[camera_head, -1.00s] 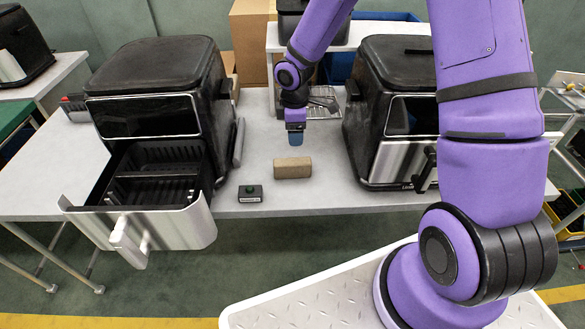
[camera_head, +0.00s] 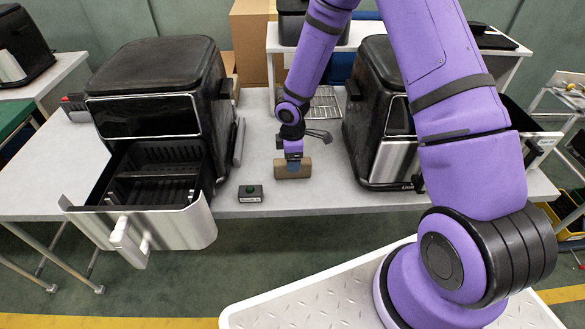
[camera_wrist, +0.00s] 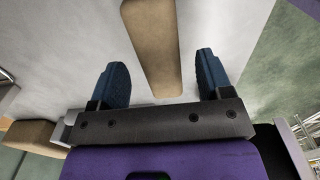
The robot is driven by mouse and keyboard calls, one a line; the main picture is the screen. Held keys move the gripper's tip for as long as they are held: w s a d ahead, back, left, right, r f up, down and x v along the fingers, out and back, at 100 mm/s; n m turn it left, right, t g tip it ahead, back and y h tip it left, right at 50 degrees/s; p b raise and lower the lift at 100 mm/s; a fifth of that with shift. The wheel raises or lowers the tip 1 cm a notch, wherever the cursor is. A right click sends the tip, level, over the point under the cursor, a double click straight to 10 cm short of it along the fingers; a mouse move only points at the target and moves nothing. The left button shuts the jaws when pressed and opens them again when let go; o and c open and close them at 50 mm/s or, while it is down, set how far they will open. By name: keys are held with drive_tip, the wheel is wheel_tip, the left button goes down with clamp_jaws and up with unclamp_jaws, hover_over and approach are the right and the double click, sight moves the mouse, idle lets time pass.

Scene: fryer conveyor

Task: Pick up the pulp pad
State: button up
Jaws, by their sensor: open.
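The pulp pad (camera_head: 281,173) is a tan block lying on the grey table between the two air fryers. My gripper (camera_head: 294,165) is directly above or at it in the head view and hides part of its middle. In the wrist view the pad (camera_wrist: 152,35) shows as a long tan shape between the two blue fingers. My gripper (camera_wrist: 162,62) is open there, with a gap on each side of the pad. I cannot tell how far the fingertips reach down beside it.
The left fryer (camera_head: 155,75) has its drawer (camera_head: 185,228) pulled out toward the front. The right fryer (camera_head: 395,160) stands close to the right of the pad. A small black box with a green button (camera_head: 250,193) sits left of the pad. A wire rack (camera_head: 326,103) lies behind.

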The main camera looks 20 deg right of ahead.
wheel_tip(320, 180, down, 2)
drive_tip(key=shift+f, duration=0.25)
drive_tip(key=shift+c, duration=0.2)
drive_tip(key=c, duration=1)
drive_tip(key=shift+o, duration=0.2)
drive_tip(key=shift+r, duration=0.1)
